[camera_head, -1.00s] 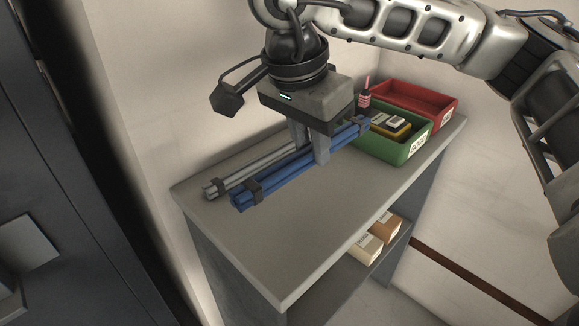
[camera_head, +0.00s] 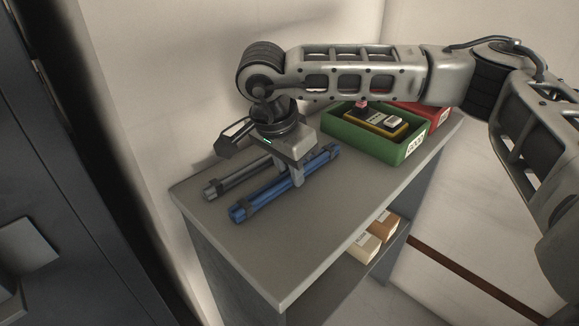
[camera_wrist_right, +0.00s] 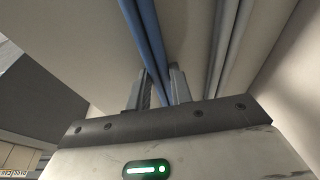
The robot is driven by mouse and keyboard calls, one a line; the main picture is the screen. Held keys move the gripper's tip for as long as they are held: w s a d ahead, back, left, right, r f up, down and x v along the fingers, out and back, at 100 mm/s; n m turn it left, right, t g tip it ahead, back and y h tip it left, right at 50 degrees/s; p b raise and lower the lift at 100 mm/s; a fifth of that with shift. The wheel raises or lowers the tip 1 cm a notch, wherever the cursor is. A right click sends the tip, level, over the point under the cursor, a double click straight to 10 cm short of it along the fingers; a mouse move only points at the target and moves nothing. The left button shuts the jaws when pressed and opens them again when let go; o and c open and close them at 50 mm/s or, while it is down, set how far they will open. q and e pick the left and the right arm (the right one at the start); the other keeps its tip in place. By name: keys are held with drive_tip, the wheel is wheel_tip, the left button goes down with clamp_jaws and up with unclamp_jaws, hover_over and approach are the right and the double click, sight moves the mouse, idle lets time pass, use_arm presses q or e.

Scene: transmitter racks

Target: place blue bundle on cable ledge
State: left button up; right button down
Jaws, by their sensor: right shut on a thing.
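The blue bundle (camera_head: 268,194) is a set of long blue rods or cables with dark bands, lying at a slant over the grey tabletop. My right gripper (camera_head: 298,178) points down and is shut on the blue bundle near its far half. In the right wrist view the blue bundle (camera_wrist_right: 148,35) runs between the two fingers (camera_wrist_right: 160,92). Whether it touches the top or hangs just above it, I cannot tell. I cannot pick out a separate cable ledge. My left gripper is not in view.
A grey bundle (camera_head: 232,180) lies beside the blue one, on the wall side. A green bin (camera_head: 402,152) holds a yellow-and-black device (camera_head: 375,122); a red bin (camera_head: 438,112) stands behind. The near part of the grey tabletop (camera_head: 290,250) is clear. Small boxes (camera_head: 365,247) sit on the lower shelf.

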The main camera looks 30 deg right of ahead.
drive_tip(key=shift+f, duration=0.15)
drive_tip(key=c, duration=1.3)
unclamp_jaws()
drive_tip(key=shift+o, duration=0.2)
